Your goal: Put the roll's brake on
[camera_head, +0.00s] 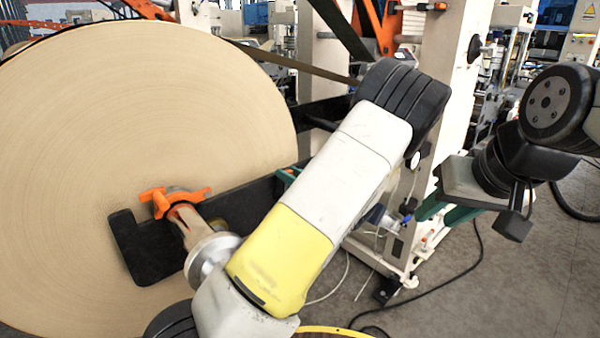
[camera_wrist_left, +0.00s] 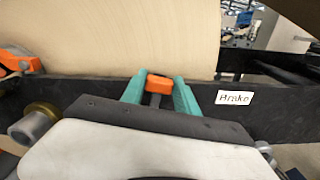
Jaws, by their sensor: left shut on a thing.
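The big kraft roll (camera_head: 140,110) fills the left of the head view and the back of the left wrist view (camera_wrist_left: 120,35). A black beam (camera_head: 255,195) runs beside it. Left of the label, an orange-topped lever with a dark stem (camera_wrist_left: 158,83) stands upright. My left gripper (camera_wrist_left: 158,90) is shut on it, with a green finger on each side. In the head view my arm hides most of that grip. My right gripper (camera_head: 445,209) is open and empty at the right.
An orange clamp (camera_head: 172,199) sits around the shaft at the roll's centre. The white machine frame (camera_head: 445,60) stands behind my left arm. Black cables (camera_head: 470,265) lie on the grey floor. The floor at the lower right is otherwise clear.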

